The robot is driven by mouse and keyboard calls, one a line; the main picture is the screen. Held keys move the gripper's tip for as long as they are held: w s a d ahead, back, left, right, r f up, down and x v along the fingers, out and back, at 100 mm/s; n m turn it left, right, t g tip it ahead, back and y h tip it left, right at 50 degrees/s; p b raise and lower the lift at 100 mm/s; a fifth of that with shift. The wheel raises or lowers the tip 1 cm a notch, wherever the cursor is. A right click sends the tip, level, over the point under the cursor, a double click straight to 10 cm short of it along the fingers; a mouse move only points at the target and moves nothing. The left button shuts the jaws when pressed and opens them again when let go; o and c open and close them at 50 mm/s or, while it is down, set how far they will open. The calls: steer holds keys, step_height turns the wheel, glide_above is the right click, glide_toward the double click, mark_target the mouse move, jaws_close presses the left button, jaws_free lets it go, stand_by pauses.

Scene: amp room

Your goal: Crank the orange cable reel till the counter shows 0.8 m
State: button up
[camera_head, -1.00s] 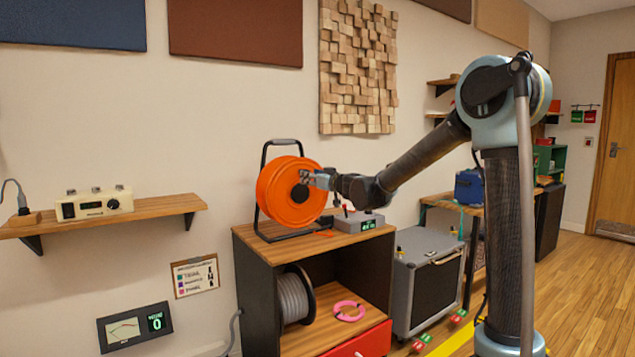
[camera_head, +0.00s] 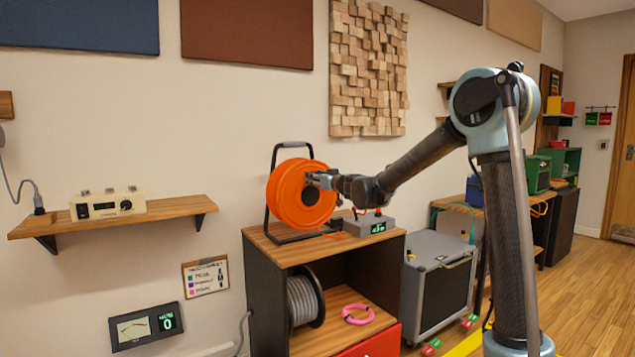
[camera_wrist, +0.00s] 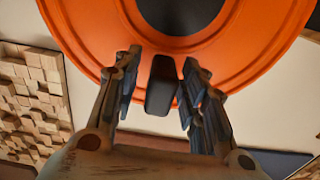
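The orange cable reel (camera_head: 300,195) stands in a dark frame on top of a wooden cabinet. My gripper (camera_head: 318,180) is at the right side of the reel's face. In the wrist view, a dark crank handle (camera_wrist: 162,85) stands between the two fingers of my gripper (camera_wrist: 160,88). Gaps show on both sides of the handle, so the fingers are open around it and not clamped. The orange disc fills the top of that view. A grey counter box (camera_head: 370,225) with a small green display sits right of the reel; its digits are too small to read surely.
The cabinet (camera_head: 290,250) holds a grey cable spool (camera_head: 304,299) and a pink coil (camera_head: 357,313) on its lower shelf. A grey amp case (camera_head: 440,280) stands to the right. A wall shelf (camera_head: 120,215) with a cream device is at left. Wooden floor is free at far right.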

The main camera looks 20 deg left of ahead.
jaws_close()
